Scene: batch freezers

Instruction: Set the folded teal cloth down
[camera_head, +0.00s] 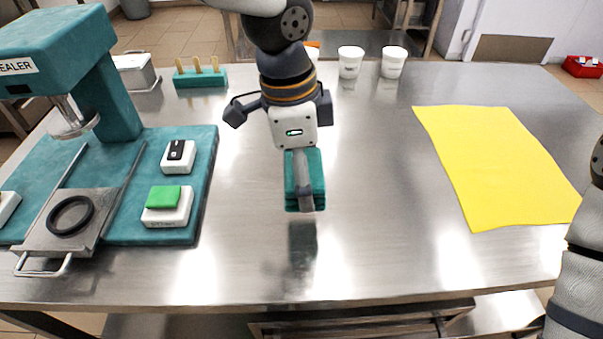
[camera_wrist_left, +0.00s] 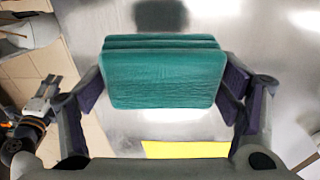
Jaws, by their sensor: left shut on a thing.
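The folded teal cloth (camera_head: 317,180) is in my left gripper (camera_head: 305,185), over the middle of the steel table (camera_head: 375,255). In the left wrist view the cloth (camera_wrist_left: 163,78) shows as a thick folded block between the two fingers of the left gripper (camera_wrist_left: 165,95). A dark reflection lies below the cloth on the table in the head view, with a gap, so it appears held above the surface. My right arm shows at the right edge of the head view; its gripper is out of the picture.
A teal sealer machine (camera_head: 110,95) stands at the left, with a sliding metal tray. A yellow sheet (camera_head: 500,165) lies at the right. The table's front middle is clear.

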